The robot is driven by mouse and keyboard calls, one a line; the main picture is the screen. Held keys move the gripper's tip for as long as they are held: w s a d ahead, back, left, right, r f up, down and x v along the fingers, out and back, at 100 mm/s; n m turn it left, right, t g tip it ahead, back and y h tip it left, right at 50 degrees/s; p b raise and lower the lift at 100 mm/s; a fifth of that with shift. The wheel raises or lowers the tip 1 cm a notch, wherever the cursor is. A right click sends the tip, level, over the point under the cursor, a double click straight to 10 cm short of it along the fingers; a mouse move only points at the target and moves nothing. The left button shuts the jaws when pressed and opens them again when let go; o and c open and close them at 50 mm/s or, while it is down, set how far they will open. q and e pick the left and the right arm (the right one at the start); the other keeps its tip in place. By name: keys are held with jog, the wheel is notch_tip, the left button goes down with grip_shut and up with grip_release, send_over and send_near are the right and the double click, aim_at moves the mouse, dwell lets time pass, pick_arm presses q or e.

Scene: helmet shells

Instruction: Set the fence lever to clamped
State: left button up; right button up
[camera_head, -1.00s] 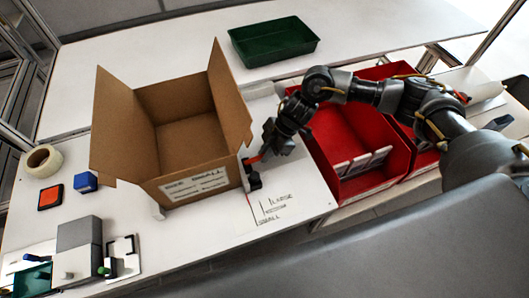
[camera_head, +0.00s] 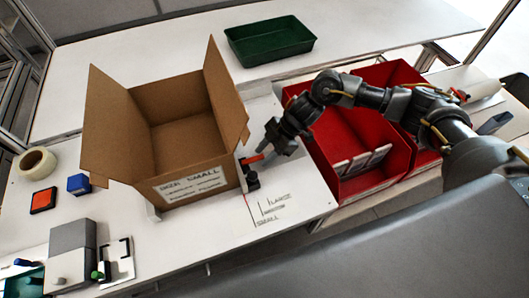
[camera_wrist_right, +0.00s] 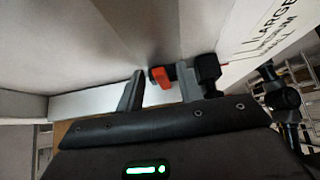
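The fence lever has a red-orange handle (camera_head: 253,159) on a black clamp body (camera_head: 252,181) beside the right front corner of the cardboard box. The handle also shows in the wrist view (camera_wrist_right: 161,77), pointing towards the camera. My right gripper (camera_head: 266,149) is at the handle's right end. In the wrist view its two fingers (camera_wrist_right: 160,88) stand apart, one on each side of the handle. A gap shows on the left of the handle; contact on the right cannot be told. My left gripper is not in view.
The open cardboard box (camera_head: 190,145) stands close to the left of the lever. Red bins (camera_head: 345,185) lie to the right, below my right arm. A size label (camera_head: 272,208) marks the table in front. A green tray (camera_head: 270,42) sits at the back.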

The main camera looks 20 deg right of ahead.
jog(key=b+v, duration=0.1)
jog(key=v, duration=0.9)
jog(key=shift+d+r+b, duration=0.2)
jog(key=shift+b, duration=0.15)
